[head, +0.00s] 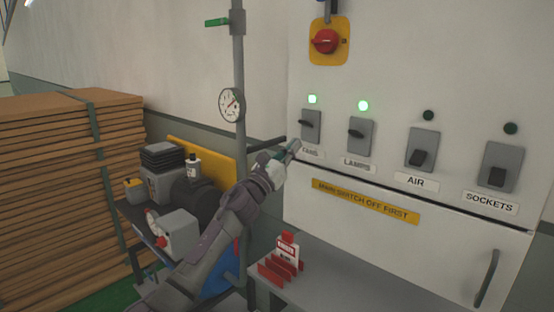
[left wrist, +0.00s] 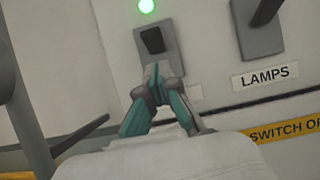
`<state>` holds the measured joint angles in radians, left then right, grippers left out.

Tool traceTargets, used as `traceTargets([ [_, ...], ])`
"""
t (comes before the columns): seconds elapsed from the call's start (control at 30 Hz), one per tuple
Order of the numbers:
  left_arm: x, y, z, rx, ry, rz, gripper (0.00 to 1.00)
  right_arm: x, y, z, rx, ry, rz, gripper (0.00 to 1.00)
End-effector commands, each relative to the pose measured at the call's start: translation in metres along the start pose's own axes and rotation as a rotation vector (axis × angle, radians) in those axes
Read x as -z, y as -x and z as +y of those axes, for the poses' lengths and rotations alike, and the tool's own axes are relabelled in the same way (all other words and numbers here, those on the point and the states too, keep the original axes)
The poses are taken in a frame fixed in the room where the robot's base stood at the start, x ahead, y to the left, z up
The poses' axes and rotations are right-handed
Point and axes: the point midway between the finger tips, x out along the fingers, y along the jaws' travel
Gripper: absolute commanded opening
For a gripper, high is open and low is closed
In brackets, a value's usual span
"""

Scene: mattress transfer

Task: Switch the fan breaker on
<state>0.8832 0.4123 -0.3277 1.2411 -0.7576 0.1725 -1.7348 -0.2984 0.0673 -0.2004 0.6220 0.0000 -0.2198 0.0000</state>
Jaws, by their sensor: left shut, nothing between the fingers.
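The fan breaker (head: 311,125) is a grey box with a black lever at the left of the white panel, and the green lamp (head: 312,99) above it is lit. Its lever sticks out, like that of the lamps breaker, not hanging low like the air and sockets levers. My left gripper (head: 294,147) is shut and empty, just below the fan breaker, partly covering its label. In the left wrist view the fingertips (left wrist: 157,70) overlap the lower part of the fan breaker (left wrist: 172,38), below its black lever; I cannot tell if they touch. My right gripper is out of view.
The lamps breaker (head: 366,146) has a lit green lamp; the air breaker (head: 429,142) and sockets breaker (head: 508,160) have dark lamps. A red rotary switch (head: 326,41) is above. A grey pipe with a gauge (head: 231,105) stands left; a shelf (head: 345,290) juts out below.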

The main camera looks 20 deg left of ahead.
Motion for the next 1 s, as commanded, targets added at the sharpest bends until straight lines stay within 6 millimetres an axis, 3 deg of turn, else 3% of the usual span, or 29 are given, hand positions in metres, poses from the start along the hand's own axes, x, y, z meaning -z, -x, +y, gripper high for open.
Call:
traceTargets([
  [0.03,0.017,0.012,0.002,0.003,-0.002,0.001,0.0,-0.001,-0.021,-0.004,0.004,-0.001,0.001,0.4],
  [0.1,-0.006,0.02,0.004,0.004,-0.011,-0.001,0.0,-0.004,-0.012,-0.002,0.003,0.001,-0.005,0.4],
  [0.3,-0.034,0.054,0.003,0.004,-0.009,0.002,0.0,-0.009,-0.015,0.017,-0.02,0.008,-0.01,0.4],
  [0.5,-0.052,0.075,0.002,0.004,-0.004,0.001,0.0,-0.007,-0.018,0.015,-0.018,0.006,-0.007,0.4],
  [0.7,-0.059,0.081,0.001,0.003,0.0,0.001,0.0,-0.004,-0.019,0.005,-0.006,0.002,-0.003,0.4],
  [1.0,-0.059,0.081,0.002,0.002,0.0,0.001,0.0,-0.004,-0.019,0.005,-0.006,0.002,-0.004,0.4],
])
